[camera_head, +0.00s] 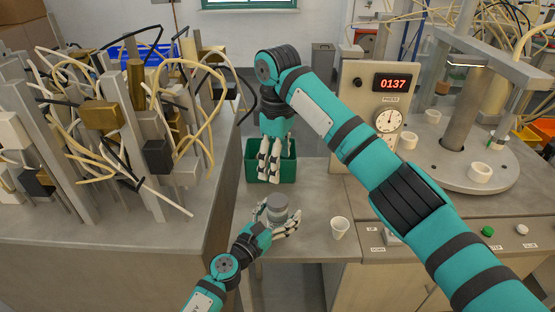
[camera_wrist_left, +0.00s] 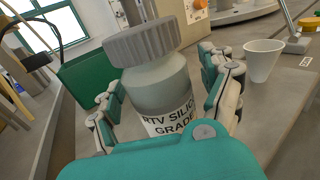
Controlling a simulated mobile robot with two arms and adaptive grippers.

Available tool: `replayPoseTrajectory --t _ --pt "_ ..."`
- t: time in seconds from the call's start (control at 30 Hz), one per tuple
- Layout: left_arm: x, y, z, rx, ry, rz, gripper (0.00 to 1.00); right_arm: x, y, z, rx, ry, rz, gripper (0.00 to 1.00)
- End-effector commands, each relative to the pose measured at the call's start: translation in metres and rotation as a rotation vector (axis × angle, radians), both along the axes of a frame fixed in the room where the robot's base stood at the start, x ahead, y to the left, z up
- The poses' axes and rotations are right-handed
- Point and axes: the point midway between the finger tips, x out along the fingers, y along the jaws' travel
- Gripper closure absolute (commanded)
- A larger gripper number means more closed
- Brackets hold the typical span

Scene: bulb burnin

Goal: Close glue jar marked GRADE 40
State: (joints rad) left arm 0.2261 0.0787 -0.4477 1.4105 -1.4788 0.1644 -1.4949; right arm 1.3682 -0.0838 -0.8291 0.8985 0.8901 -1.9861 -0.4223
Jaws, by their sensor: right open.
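A grey jar with a ribbed grey lid on top stands near the front of the middle counter; the jar (camera_head: 277,216) shows in the head view. In the left wrist view the jar (camera_wrist_left: 160,88) fills the middle, with a white label reading "RTV SILIC" and "GRADE"; the grade number is hidden. My left gripper (camera_head: 280,214) has fingers on both sides of the jar; I cannot tell whether they press on it. My right gripper (camera_head: 268,176) is open, pointing down at the green bin (camera_head: 286,169) behind the jar. I see nothing in its fingers.
A white cup (camera_head: 339,228) stands right of the jar. A panel reading 0137 (camera_head: 392,83) and a round metal plate (camera_head: 440,160) are at the right. A crowded wire rack (camera_head: 110,120) fills the left. Bare counter lies between jar and cup.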

Motion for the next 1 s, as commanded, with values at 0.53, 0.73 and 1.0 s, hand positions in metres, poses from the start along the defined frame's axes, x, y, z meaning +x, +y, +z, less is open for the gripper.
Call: replayPoseTrajectory --t 0.53,0.73,1.0 --pt "-0.036 0.025 -0.002 0.005 0.002 0.000 0.18 0.000 0.000 0.000 0.000 0.000 0.000 0.24" --pt "-0.071 0.048 -0.002 0.000 0.004 0.000 0.18 0.000 0.000 0.000 0.000 0.000 0.000 0.24" --pt "-0.098 0.065 0.000 0.000 0.001 0.000 0.18 0.000 0.000 0.000 0.000 0.000 0.000 0.24"
